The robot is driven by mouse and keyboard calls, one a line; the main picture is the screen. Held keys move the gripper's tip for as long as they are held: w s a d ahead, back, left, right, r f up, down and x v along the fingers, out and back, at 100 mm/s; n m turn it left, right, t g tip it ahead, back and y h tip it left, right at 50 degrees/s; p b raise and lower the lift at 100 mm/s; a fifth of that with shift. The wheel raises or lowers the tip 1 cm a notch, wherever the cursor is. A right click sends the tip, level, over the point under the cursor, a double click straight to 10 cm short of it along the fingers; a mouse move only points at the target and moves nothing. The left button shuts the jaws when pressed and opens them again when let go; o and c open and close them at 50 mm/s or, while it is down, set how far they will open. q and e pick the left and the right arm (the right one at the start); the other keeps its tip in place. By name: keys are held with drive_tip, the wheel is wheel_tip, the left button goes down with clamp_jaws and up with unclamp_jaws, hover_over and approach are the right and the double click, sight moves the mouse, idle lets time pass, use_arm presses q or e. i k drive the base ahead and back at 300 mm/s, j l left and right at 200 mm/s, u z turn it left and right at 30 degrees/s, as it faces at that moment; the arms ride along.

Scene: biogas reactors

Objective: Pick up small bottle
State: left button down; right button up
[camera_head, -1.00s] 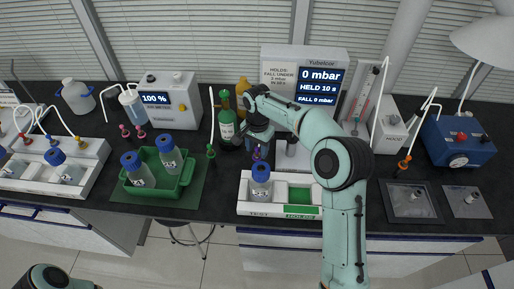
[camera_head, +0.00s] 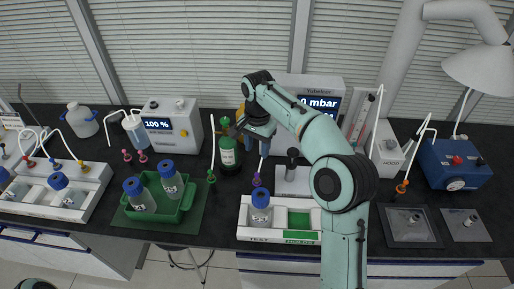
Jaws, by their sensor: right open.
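Several small clear bottles with blue caps are in view. One bottle (camera_head: 260,208) stands upright in the left slot of the white TEST rack (camera_head: 278,238). Another bottle (camera_head: 67,191) is in the white rack at the left. I cannot tell which one is meant. My right gripper (camera_head: 262,142) is open, hanging behind and above the TEST rack's bottle, apart from it.
A green bottle (camera_head: 228,152) stands just left of my right gripper. The Tubetcor display box (camera_head: 318,84) is behind my right arm. A blue device (camera_head: 452,165) stands at right.

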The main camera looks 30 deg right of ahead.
sight(261, 217)
drive_tip(key=k, duration=1)
